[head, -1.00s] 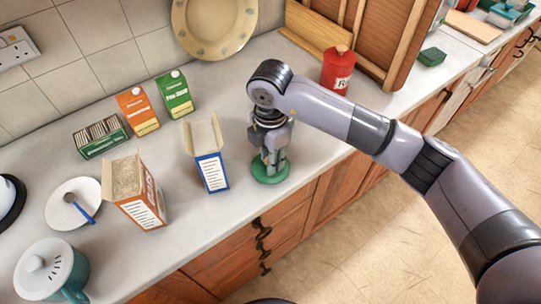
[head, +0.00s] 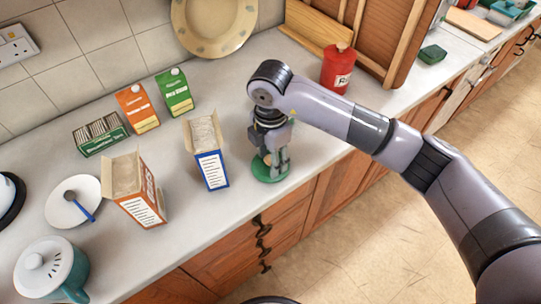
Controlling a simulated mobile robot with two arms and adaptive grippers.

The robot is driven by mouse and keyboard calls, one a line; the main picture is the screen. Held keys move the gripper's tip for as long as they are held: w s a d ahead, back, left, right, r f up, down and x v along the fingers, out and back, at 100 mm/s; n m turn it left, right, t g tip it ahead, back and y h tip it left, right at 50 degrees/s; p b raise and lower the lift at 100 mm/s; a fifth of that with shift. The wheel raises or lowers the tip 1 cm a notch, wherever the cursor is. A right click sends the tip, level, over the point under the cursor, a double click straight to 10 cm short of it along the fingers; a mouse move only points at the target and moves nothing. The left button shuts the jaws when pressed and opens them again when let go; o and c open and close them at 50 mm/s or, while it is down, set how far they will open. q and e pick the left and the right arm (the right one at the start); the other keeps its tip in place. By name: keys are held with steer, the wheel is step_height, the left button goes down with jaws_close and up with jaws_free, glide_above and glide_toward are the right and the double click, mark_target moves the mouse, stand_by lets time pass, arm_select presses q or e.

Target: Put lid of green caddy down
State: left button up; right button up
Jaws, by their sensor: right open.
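A round green lid (head: 271,174) lies flat on the counter, near its front edge, right of the blue-edged carton. My right gripper (head: 276,166) points straight down over the lid and is open, with its fingers low around the lid's middle. The fingers hide part of the lid, so I cannot tell whether they touch it. Some green shows behind the gripper, but I cannot make out the caddy's body there. My left gripper is not in view.
An open blue-edged carton (head: 211,170) stands just left of my right gripper, with an open orange carton (head: 140,197) farther left. A red canister (head: 337,70) stands behind my right arm. The counter (head: 225,95) is clear behind the gripper.

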steer(key=shift+r, duration=0.25)
step_height(320, 180, up, 12)
steer(key=b, duration=0.2)
steer(key=shift+b, duration=0.3)
steer(key=shift+f, duration=0.15)
